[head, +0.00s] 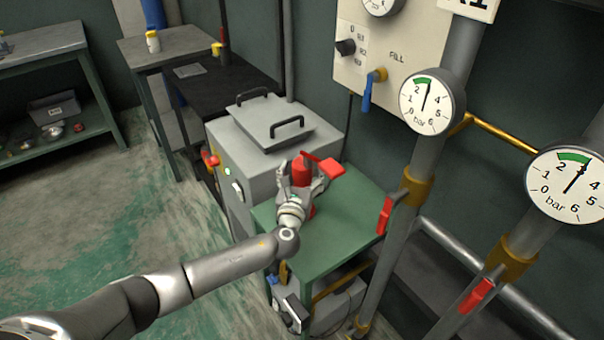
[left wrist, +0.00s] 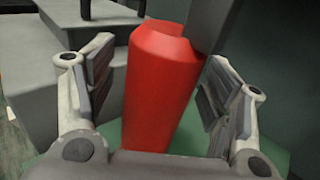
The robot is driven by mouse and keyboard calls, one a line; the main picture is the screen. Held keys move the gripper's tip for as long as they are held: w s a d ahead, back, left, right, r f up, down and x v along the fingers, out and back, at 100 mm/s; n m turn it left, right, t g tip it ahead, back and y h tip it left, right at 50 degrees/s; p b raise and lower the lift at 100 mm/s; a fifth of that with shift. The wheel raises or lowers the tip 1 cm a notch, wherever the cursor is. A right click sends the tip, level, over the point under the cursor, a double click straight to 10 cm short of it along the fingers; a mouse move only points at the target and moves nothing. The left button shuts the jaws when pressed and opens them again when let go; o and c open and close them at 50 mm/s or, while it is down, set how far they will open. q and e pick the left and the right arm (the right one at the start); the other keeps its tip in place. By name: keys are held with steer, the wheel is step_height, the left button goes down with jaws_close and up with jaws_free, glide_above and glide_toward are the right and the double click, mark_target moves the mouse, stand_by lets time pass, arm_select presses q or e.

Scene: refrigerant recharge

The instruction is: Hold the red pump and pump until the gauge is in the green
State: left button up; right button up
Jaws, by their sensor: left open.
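The red pump (head: 301,171) stands on the green table (head: 345,215) beside the grey box, with its red handle (head: 327,166) sticking out to the right at the top. My left gripper (head: 303,178) is open around the pump body. In the left wrist view, the red body (left wrist: 158,95) stands between the two open fingers, with a gap on each side. My right gripper is out of view.
The grey box (head: 262,125) with a two-handled lid stands close behind the pump. Pipes with red valve handles (head: 385,216) rise on the right. A wall panel (head: 349,70) has a blue valve lever (head: 367,95). The floor at left is clear.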

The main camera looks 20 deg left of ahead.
arm_select(q)
jaws_close()
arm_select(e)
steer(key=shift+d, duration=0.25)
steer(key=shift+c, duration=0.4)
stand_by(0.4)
